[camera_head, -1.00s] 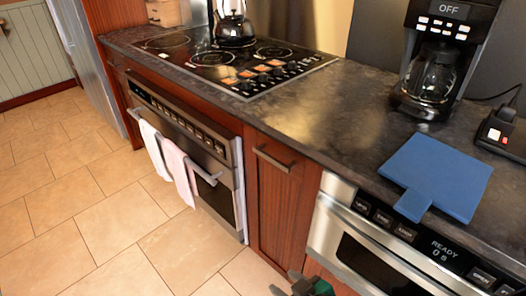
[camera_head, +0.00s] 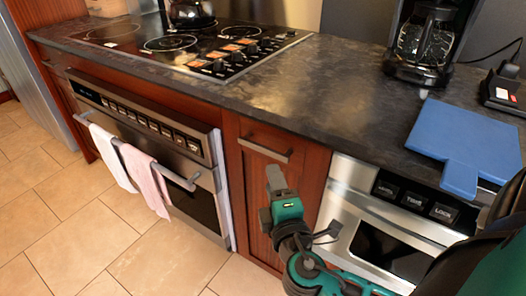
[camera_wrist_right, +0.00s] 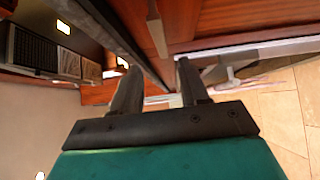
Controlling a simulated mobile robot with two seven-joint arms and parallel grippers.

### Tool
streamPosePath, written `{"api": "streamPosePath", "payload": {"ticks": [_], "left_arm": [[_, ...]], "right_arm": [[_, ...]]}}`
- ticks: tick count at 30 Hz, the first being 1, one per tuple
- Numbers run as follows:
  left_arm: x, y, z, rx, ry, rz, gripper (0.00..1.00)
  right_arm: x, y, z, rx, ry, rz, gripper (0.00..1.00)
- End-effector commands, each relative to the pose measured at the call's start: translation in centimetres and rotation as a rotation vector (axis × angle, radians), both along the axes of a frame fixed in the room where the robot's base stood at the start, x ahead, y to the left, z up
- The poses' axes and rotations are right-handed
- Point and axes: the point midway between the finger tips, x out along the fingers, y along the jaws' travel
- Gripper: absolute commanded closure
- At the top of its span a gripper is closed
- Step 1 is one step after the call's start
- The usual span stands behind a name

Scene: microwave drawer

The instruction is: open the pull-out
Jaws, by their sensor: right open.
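The pull-out is the narrow red-brown wooden front (camera_head: 247,190) between the oven and the microwave, and it is closed. Its grey bar handle (camera_head: 265,149) runs across near the top. My right gripper (camera_head: 275,178) is just in front of this front, a little below the handle and apart from it. In the right wrist view, the two dark fingers of the right gripper (camera_wrist_right: 156,68) are spread with nothing between them. The handle (camera_wrist_right: 156,32) shows there beyond the fingertips. My left gripper is not in view.
The oven (camera_head: 202,210) with two towels on its rail is left of the pull-out. The microwave drawer (camera_head: 365,190) is to the right, partly behind my arm. The dark countertop (camera_head: 290,85) overhangs above, with a blue board (camera_head: 465,135). The tiled floor is clear.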

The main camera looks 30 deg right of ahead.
Motion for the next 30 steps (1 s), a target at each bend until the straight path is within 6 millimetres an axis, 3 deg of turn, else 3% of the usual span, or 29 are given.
{"api": "streamPosePath", "payload": {"ticks": [9, 15, 21, 30], "left_arm": [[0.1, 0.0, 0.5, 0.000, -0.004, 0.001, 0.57], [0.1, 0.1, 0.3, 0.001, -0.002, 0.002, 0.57], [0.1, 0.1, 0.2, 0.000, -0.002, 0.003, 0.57], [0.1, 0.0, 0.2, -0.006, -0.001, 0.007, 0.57]], "right_arm": [[6.0, -2.5, 0.2, -0.002, -0.002, 0.000, 0.55], [9.0, -3.8, 0.0, -0.001, 0.001, 0.000, 0.55], [10.4, -4.3, 0.0, 0.002, 0.001, 0.002, 0.55], [10.5, -4.4, -0.1, 0.002, 0.003, 0.002, 0.55]]}}
